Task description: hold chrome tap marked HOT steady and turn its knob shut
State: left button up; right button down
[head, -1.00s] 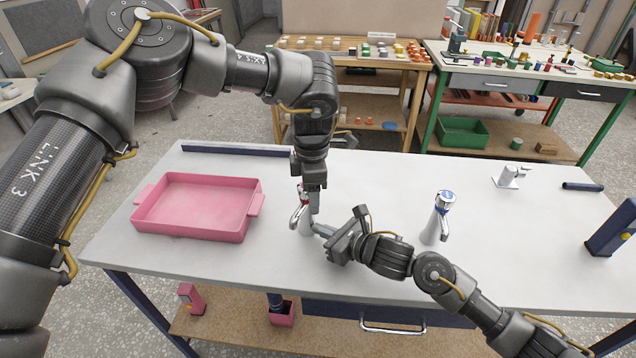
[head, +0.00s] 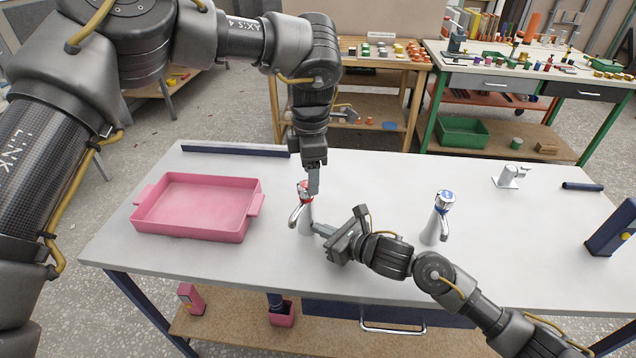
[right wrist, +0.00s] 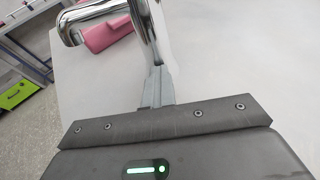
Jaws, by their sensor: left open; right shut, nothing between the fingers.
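The chrome tap with a red band on its knob (head: 304,190) stands upright on the white table, left of the middle; its body (head: 307,218) and spout show below. The HOT lettering is too small to read. My left gripper (head: 313,184) is open, pointing down right at the knob's upper right side, and partly covers it. My right gripper (head: 318,229) is shut and empty, its tips at the right side of the tap's body. In the right wrist view, the shut fingers (right wrist: 156,86) reach to the chrome body (right wrist: 147,32); I cannot tell whether they touch.
A similar tap with a blue band (head: 438,218) stands to the right. A pink tray (head: 240,225) lies to the left. A small chrome tap (head: 508,178), a dark blue tube (head: 582,187) and a dark blue box (head: 611,229) are on the right. Bare table (head: 375,185) lies behind the taps.

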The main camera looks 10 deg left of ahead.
aim_at(307, 184)
pick_arm(q)
jog(key=r, duration=0.1)
jog(key=r+n, duration=0.1)
jog(key=w+a+r, duration=0.1)
jog(key=shift+a+r, duration=0.1)
jog(key=shift+r, duration=0.2)
jog(key=shift+f, duration=4.55)
jog(key=c, duration=0.8)
